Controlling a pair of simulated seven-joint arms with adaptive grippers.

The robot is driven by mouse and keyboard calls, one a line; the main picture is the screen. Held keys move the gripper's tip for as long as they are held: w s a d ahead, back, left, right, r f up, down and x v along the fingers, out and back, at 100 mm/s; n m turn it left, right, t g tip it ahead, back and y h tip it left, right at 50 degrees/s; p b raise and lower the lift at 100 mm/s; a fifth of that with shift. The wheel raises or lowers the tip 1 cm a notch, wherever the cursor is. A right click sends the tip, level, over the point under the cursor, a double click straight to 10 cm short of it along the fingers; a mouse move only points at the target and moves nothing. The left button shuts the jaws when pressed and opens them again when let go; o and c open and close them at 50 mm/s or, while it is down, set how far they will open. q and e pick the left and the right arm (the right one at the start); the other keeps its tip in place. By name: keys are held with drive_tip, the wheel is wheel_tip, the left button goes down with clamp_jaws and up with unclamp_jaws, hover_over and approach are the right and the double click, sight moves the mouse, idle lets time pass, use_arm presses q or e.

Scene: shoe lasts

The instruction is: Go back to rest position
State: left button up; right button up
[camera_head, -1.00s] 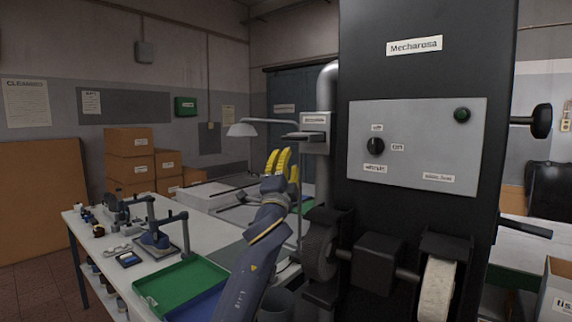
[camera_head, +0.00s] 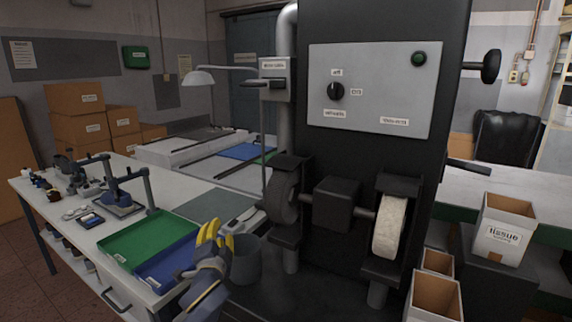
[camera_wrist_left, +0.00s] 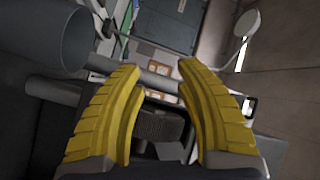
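My left gripper (camera_head: 213,238) has yellow ribbed fingers and is low in the head view, in front of the workbench and beside the blue tray (camera_head: 170,268). In the left wrist view the two yellow fingers (camera_wrist_left: 160,75) stand apart with nothing between them. The gripper looks open and empty. My right gripper is not in view.
The black grinding machine (camera_head: 335,205) with its dark and white wheels stands right of my left gripper. A grey bin (camera_head: 246,260) is close by it. A green tray (camera_head: 148,238) lies on the white workbench (camera_head: 60,215). Open boxes (camera_head: 503,230) stand at the right.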

use_arm(q)
drive_tip(key=s+a+f+n+g+y, duration=0.1)
drive_tip(key=s+a+f+g, duration=0.2)
drive_tip(key=s+f, duration=0.75)
drive_tip(key=s+a+f+n+g, duration=0.2)
drive_tip(key=s+a+f+g, duration=0.15)
drive_tip(key=s+f, duration=0.7)
drive_tip(key=s+a+f+g, duration=0.1)
drive_tip(key=s+a+f, duration=0.15)
drive_tip(key=s, duration=0.45)
drive_tip(key=s+a+f+n+g+y, duration=0.1)
drive_tip(key=s+f+g, duration=0.15)
drive_tip(key=s, duration=0.45)
drive_tip(key=s+a+f+g, duration=0.1)
drive_tip(key=s+a+f, duration=0.1)
drive_tip(key=s+f, duration=0.35)
drive_tip(key=s+d+f+g+h, duration=0.1)
drive_tip(key=s+d+f, duration=0.1)
drive_tip(key=f, duration=0.8)
drive_tip(key=s+d+f+g+h, duration=0.1)
drive_tip(key=d+f, duration=0.1)
drive_tip(key=f, duration=0.8)
drive_tip(key=s+d+f+h, duration=0.1)
drive_tip(key=s+d+f, duration=0.1)
drive_tip(key=f, duration=0.9)
drive_tip(key=s+f+n+g+h, duration=0.1)
drive_tip(key=s+f+n+g, duration=0.2)
drive_tip(key=s+f, duration=1.6)
drive_tip(key=shift+s+a, duration=0.2)
drive_tip(key=shift+s, duration=1)
